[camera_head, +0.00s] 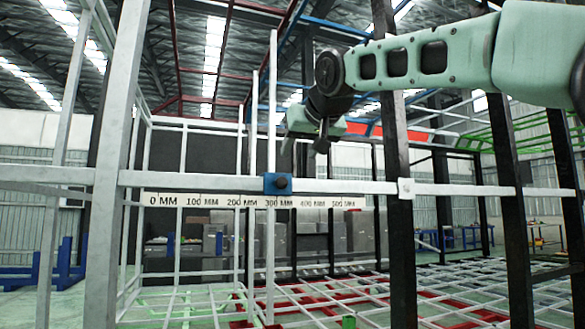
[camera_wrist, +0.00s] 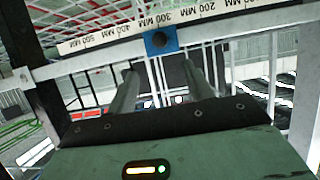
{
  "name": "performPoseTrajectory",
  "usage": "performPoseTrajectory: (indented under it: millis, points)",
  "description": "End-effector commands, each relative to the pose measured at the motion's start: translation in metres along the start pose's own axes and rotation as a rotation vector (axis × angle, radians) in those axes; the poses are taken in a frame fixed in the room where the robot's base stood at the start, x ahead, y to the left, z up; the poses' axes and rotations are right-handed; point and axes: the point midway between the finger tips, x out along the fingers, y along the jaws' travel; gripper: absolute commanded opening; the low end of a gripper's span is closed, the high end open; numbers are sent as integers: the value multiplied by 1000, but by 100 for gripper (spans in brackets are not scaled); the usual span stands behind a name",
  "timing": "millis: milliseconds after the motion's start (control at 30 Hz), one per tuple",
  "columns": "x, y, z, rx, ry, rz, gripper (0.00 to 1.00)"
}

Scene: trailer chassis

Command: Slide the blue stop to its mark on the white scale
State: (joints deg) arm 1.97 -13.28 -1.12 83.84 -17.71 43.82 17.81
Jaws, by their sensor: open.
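The blue stop (camera_head: 277,184) sits on a white horizontal rail (camera_head: 340,188), with a dark round knob on its face. The white scale (camera_head: 226,202) runs just below the rail, labelled from 0 MM at left to 500 MM at right. The stop is above the 300 MM label. My gripper (camera_head: 320,146) is above and right of the stop in the head view, apart from it. In the wrist view the stop (camera_wrist: 161,41) lies beyond the two parted, empty fingers (camera_wrist: 163,76), and the scale (camera_wrist: 225,5) appears upside down. No distinct target mark is readable.
A thick black post (camera_head: 399,240) stands right of the scale, with a small white bracket (camera_head: 405,188) where the rail crosses it. A thin white upright (camera_head: 271,105) passes by the stop. A wide grey post (camera_head: 112,230) stands at left.

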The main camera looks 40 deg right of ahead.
Motion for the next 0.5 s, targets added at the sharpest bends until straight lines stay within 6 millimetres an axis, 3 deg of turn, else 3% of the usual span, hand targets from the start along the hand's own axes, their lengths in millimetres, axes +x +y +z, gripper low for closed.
performPoseTrajectory:
  millis: [200, 500]
  points:
    - [-29, 0, 0, 0, 2, 0, 51]
    - [-35, 0, 0, 0, 0, 0, 51]
